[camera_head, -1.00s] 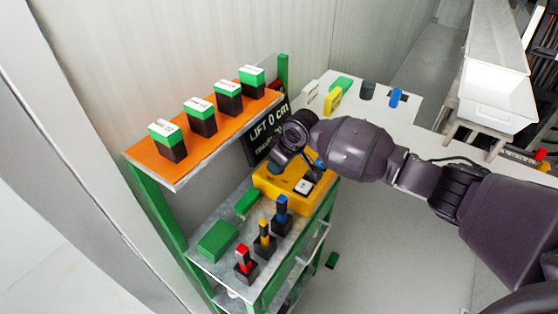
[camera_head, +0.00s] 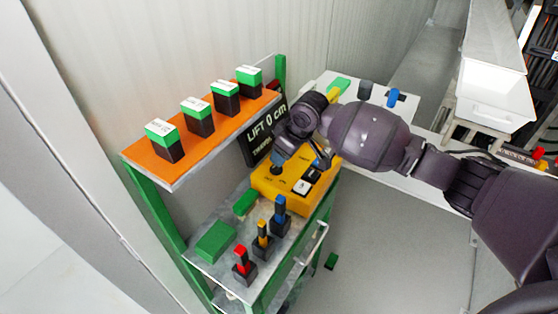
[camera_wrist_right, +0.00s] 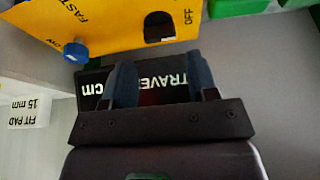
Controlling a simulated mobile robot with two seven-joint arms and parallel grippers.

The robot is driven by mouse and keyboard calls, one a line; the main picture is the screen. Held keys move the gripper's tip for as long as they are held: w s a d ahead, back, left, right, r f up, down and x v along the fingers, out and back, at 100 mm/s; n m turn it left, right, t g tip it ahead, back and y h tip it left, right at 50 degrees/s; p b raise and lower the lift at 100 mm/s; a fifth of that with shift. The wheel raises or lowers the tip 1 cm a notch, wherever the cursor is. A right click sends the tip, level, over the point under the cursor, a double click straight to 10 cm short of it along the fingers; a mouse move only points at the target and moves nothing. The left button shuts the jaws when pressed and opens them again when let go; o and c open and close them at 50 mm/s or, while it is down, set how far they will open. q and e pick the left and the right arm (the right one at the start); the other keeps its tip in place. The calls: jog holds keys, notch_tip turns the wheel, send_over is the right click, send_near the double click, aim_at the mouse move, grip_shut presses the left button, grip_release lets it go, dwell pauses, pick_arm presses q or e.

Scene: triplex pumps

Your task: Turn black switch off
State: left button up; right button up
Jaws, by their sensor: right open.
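A yellow control box (camera_head: 268,186) sits on the shelf, partly hidden behind my right gripper (camera_head: 299,156). In the head view, a black piece (camera_head: 313,174) shows on its top beside a white-faced block (camera_head: 301,187). My left gripper is not in view.
Red, yellow and blue levers (camera_head: 263,236) stand in front of the box. Green blocks (camera_head: 215,241) lie to its left. An orange shelf (camera_head: 205,141) carries several green-and-black blocks above. A black LIFT display (camera_head: 262,137) stands behind.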

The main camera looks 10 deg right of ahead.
jog(key=shift+v, duration=2.5)
jog(key=shift+s+f, duration=0.1)
